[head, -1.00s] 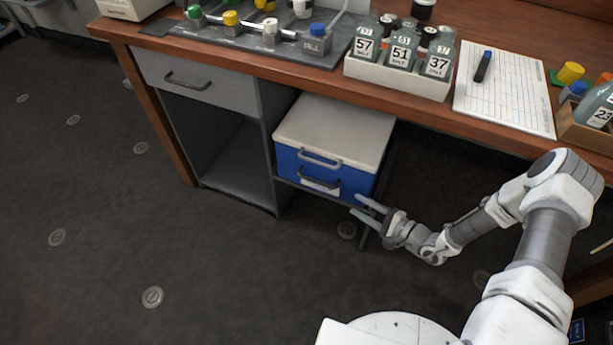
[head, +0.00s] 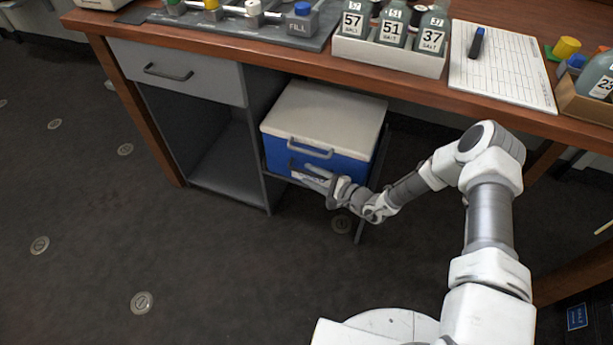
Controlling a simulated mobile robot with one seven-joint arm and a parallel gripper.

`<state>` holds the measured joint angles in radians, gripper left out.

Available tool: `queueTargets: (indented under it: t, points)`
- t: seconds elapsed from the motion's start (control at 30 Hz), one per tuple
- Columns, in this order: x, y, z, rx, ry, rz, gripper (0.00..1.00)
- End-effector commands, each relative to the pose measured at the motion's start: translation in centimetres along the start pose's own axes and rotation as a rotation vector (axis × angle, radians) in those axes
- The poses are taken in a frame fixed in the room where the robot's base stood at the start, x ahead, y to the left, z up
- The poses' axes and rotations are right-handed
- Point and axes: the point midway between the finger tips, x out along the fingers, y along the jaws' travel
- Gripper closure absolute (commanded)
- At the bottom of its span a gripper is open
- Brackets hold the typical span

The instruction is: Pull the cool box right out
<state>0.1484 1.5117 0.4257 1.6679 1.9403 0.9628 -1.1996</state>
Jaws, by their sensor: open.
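The cool box (head: 332,119) is blue with a pale lid and sits on a low rack under the table, to the right of the grey cabinet. A grey handle (head: 311,151) runs across the upper part of its front; a lower handle is partly hidden by my gripper. My gripper (head: 314,177) is open in front of the lower part of the box's front. Its fingers point left, around or just in front of the lower handle; I cannot tell whether they touch it.
A grey cabinet (head: 179,76) with a drawer and an open bay stands left of the box. The wooden table (head: 480,97) overhangs it, carrying bottles in a white tray (head: 388,57) and a clipboard sheet (head: 505,70).

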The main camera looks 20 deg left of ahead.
Motion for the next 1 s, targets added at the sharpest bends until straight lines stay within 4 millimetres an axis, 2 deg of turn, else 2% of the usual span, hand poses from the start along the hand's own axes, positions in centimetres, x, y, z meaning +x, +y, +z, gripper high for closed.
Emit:
queueTargets:
  t: [0.03,0.2,0.5,0.7,0.77,1.0]
  points:
    - [0.7,0.2,0.0,-0.001,-0.002,-0.001,0.55]
    - [1.9,0.0,0.0,0.001,0.0,0.0,0.55]
    - [2.0,0.0,0.0,0.001,0.0,0.0,0.55]
    - [2.0,0.0,0.0,0.001,0.0,0.0,0.91]
    - [2.0,0.0,0.0,0.001,0.0,0.0,1.0]
    - [2.0,0.0,0.0,0.001,0.0,-0.001,1.0]
